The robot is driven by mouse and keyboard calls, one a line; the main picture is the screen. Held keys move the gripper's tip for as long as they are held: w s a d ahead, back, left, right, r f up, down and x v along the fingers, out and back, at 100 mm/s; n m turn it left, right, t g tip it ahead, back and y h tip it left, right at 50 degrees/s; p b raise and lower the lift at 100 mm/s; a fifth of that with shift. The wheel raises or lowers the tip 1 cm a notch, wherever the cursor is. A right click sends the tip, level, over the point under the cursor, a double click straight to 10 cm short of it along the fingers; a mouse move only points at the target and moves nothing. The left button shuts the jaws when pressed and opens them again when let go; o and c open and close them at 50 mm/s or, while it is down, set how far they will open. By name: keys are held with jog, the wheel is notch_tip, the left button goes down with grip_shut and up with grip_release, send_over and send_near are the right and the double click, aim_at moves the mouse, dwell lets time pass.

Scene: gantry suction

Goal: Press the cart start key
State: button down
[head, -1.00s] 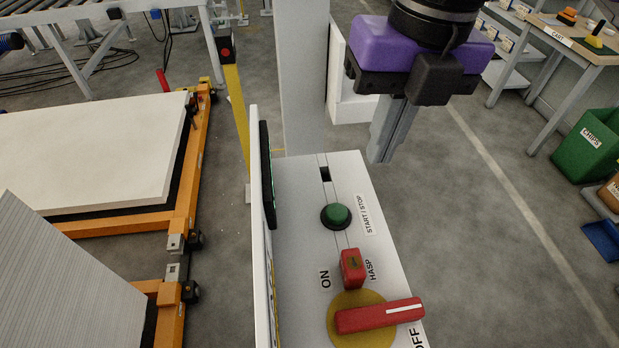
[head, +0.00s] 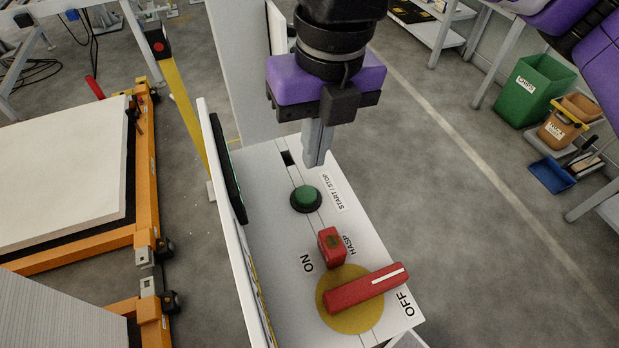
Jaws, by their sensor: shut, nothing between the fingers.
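The green round button (head: 306,197) in a black collar sits on the white control box (head: 268,160), beside a label reading START / STOP (head: 327,194). My gripper (head: 316,163) is shut and empty, pointing down. In the picture its fingertips are just above and slightly right of the green button, apart from it; the exact height is hard to tell. A red HASP block (head: 331,246) and a red rotary handle (head: 366,289) on a yellow disc (head: 349,322) are on the same panel, nearer the front. The handle lies between the ON and OFF marks, its white-striped end towards the right.
A raised plate with a dark screen (head: 229,170) edges the panel's left side. A yellow post (head: 186,105) with a red button stands behind. An orange frame (head: 147,195) bearing a white slab (head: 60,170) is at left. Green (head: 532,90) and brown bins stand at right, with open floor between.

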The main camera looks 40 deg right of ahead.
aim_at(308, 193)
jog(key=f, duration=0.7)
jog(key=shift+w+a+f, duration=0.2)
jog(key=shift+w, duration=0.05)
